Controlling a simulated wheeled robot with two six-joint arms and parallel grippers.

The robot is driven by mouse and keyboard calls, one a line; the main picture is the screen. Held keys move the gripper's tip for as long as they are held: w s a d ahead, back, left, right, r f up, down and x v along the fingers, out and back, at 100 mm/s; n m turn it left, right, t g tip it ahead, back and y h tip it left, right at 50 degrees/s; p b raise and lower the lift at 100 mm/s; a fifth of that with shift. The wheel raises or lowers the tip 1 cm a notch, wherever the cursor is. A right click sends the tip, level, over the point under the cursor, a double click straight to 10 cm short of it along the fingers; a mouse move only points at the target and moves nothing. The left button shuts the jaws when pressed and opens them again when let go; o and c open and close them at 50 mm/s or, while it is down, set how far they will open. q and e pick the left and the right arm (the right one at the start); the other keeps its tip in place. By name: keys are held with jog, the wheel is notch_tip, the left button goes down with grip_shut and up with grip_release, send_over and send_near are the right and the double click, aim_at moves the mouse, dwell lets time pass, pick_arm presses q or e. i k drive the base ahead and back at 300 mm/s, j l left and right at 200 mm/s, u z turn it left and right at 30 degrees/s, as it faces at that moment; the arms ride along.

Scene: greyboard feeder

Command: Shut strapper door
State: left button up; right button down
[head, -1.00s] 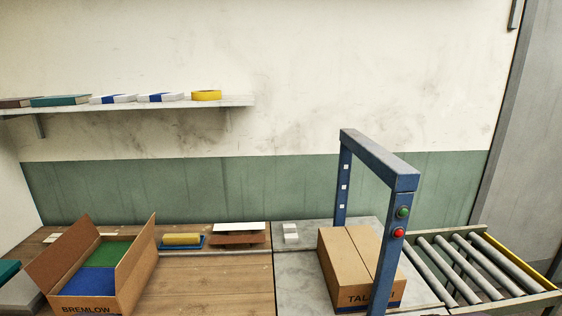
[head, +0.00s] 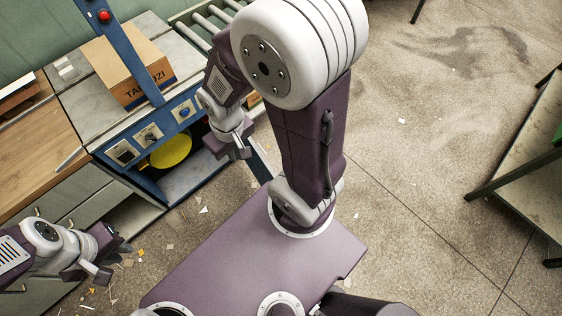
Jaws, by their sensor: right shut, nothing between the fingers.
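The strapper (head: 138,178) is a blue machine with an arch at the upper left of the head view. Its lower compartment is open and shows a yellow disc (head: 171,151) inside. A narrow blue panel (head: 260,166), which looks like the door swung outward, stands at the right of the opening, partly hidden by my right arm. My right gripper (head: 241,153) is shut and empty, close beside this panel; I cannot tell whether they touch. My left gripper (head: 104,262) is low at the left, away from the strapper, and its finger gap is unclear.
A cardboard box (head: 120,75) sits on the strapper top under the arch. A roller conveyor (head: 205,28) is behind it. A wooden bench (head: 38,150) adjoins on the left. Scraps litter the floor (head: 410,190).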

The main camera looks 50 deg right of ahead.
aim_at(258, 164)
jog(key=l+u, duration=0.1)
jog(key=l, duration=0.35)
jog(key=k+l, duration=0.15)
jog(key=l, duration=0.25)
jog(key=l+u, duration=0.15)
jog(key=l, duration=0.3)
jog(key=k+l+u, duration=0.1)
jog(key=l, duration=0.3)
jog(key=k+l, duration=0.15)
jog(key=l, duration=0.3)
jog(key=k+l+u, duration=0.15)
jog(key=l, duration=0.25)
jog(key=k+l, duration=0.1)
jog(key=l, duration=0.3)
jog(key=k+l+u, duration=0.15)
jog(key=l, duration=0.25)
